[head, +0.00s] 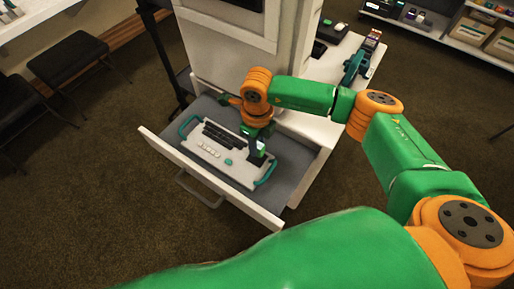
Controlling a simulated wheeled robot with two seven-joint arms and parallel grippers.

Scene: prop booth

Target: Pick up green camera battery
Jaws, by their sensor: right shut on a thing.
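My right gripper (257,155) points down into an open drawer (166,146), over the right part of a pale panel with teal handles (222,158). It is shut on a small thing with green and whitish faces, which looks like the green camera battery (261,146). The fingers hide much of it. I cannot tell whether it touches the panel or is lifted clear. My left gripper is not in view.
The drawer's front and side walls stand around the gripper, with the white cabinet (226,45) behind. A white side surface (343,67) at the right carries a teal device (354,66). Dark chairs (70,62) stand at left; the carpet in front is clear.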

